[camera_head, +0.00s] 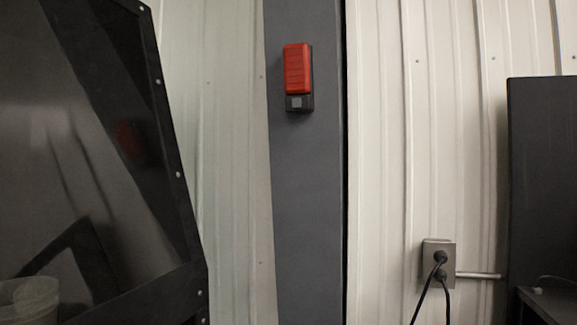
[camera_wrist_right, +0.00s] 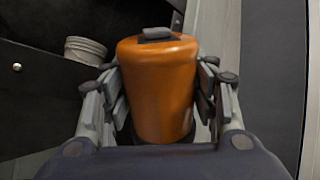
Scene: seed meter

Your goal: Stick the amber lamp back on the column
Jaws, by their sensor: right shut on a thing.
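The amber lamp (camera_wrist_right: 158,88) is an orange, rounded cylinder with a small dark grey pad on its far end. My right gripper (camera_wrist_right: 162,85) is shut on it, with a finger on each side, in the right wrist view. The lamp's near end is hidden by the gripper body. The dark grey column (camera_head: 306,190) stands upright in the middle of the head view. Neither gripper shows in the head view.
A red ribbed box with a black base (camera_head: 298,70) is fixed high on the column. A dark panelled machine (camera_head: 150,150) stands at the left, with a pale bucket (camera_head: 30,298) low by it. An outlet (camera_head: 438,262) with plugged cables and a dark cabinet (camera_head: 545,180) are at the right.

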